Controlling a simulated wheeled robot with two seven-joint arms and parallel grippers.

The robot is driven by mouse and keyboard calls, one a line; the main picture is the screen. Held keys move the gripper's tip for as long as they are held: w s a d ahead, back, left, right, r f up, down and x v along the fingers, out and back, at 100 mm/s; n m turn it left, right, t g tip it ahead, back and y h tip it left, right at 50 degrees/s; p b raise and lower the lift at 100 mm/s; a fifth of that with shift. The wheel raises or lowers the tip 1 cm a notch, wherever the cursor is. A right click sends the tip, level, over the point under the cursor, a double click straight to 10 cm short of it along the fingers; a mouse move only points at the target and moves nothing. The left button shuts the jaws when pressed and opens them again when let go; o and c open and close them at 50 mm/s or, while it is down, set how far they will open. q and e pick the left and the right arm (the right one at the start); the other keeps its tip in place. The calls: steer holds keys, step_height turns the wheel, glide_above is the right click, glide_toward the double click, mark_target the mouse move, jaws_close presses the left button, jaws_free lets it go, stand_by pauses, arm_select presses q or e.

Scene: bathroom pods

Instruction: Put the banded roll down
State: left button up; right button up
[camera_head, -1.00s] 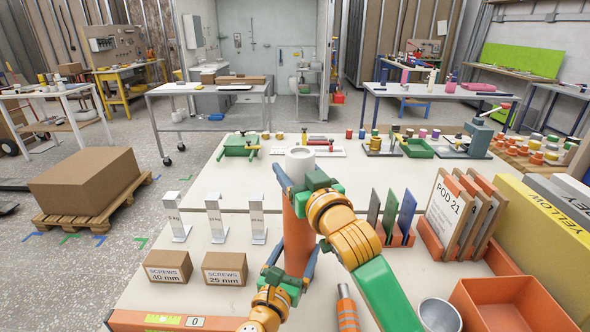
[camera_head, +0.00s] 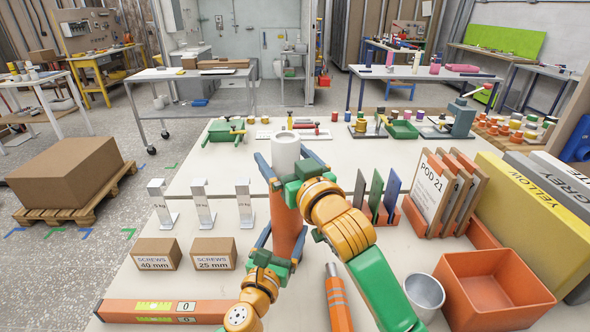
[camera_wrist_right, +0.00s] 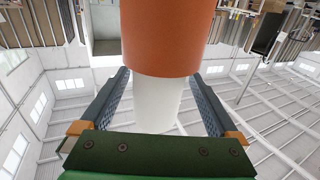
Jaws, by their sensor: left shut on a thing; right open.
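The banded roll is a tall upright cylinder with a white upper end (camera_head: 286,153) and a wide orange band (camera_head: 287,228) below. In the right wrist view its orange part (camera_wrist_right: 168,38) and white part (camera_wrist_right: 156,104) show between the fingers. My left gripper (camera_head: 283,246) is shut on the lower orange part. My right gripper (camera_head: 287,170) is open, with its blue fingers on either side of the white upper end; gaps show beside the roll in the wrist view. The roll's lower end is hidden behind the left gripper, so I cannot tell whether it touches the table.
On the white table (camera_head: 215,280), two screws boxes (camera_head: 157,253) and several metal weights (camera_head: 202,207) stand left. An orange level (camera_head: 160,311) lies in front. An orange striped tool (camera_head: 338,300), metal cup (camera_head: 424,294) and orange bin (camera_head: 490,285) are right. Panels (camera_head: 376,196) stand behind them.

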arm_select(q)
steer(key=shift+f, duration=0.1)
arm_select(e)
steer(key=v, duration=1)
arm_select(q)
steer(key=o, duration=1.3)
steer(key=shift+o, duration=0.2)
steer(key=shift+w, duration=0.15)
arm_select(e)
steer(key=shift+w+f, duration=0.15)
steer(key=shift+w, duration=0.05)
